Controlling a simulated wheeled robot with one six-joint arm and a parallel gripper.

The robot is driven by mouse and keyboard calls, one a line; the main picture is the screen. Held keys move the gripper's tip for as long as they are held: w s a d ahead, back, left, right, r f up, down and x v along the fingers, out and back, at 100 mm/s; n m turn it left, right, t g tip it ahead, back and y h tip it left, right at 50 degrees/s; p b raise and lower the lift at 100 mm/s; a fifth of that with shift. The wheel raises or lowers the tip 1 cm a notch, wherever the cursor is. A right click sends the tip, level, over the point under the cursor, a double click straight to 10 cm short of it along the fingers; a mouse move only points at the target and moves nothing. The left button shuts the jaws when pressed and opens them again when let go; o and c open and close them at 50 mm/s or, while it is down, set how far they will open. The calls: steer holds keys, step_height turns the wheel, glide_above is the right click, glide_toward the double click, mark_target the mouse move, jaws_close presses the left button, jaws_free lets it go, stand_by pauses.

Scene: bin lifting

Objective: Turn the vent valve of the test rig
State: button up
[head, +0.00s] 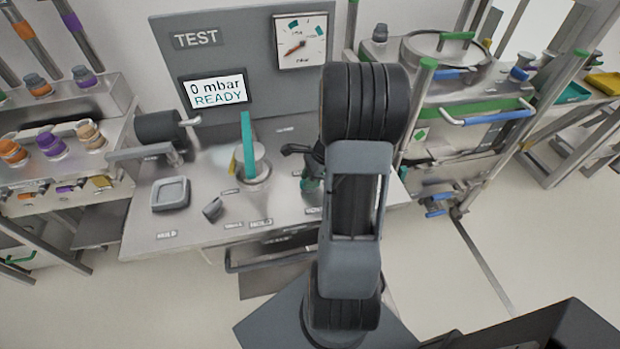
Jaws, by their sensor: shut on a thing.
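The test rig (215,228) is a grey bench with an upright panel marked TEST. My gripper (309,180) is low over the right part of the bench, mostly hidden behind my own arm. It is shut on a small green part, which I take to be the vent valve (311,185); only a bit of it shows. A partly covered label lies just in front of it. The valve's angle cannot be told.
A tall teal bar (248,145) stands by a round metal fitting (254,174) left of my gripper. A grey square tray (171,194) and a black cylinder (160,127) are further left. A cart with a lidded pot (445,60) stands close on the right.

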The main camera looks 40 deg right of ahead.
steer(key=n+g+p, duration=0.1)
steer(key=n+g, duration=0.1)
steer(key=n, duration=0.2)
steer(key=shift+w+n, duration=0.1)
steer(key=shift+n, duration=0.3)
steer(key=n, duration=0.2)
steer(key=n+g, duration=0.1)
steer(key=n, duration=0.1)
steer(key=shift+n+g, duration=0.3)
steer(key=n, duration=0.2)
steer(key=n+g, duration=0.1)
steer(key=n, duration=0.1)
steer(key=shift+w+g+h, duration=0.1)
steer(key=shift+g+h, duration=0.2)
steer(key=shift+h, duration=0.1)
steer(key=shift+a+n+g+h+p, duration=0.1)
steer(key=shift+n+g+h+p, duration=0.45)
steer(key=shift+n, duration=1.55)
steer(key=o, duration=0.9)
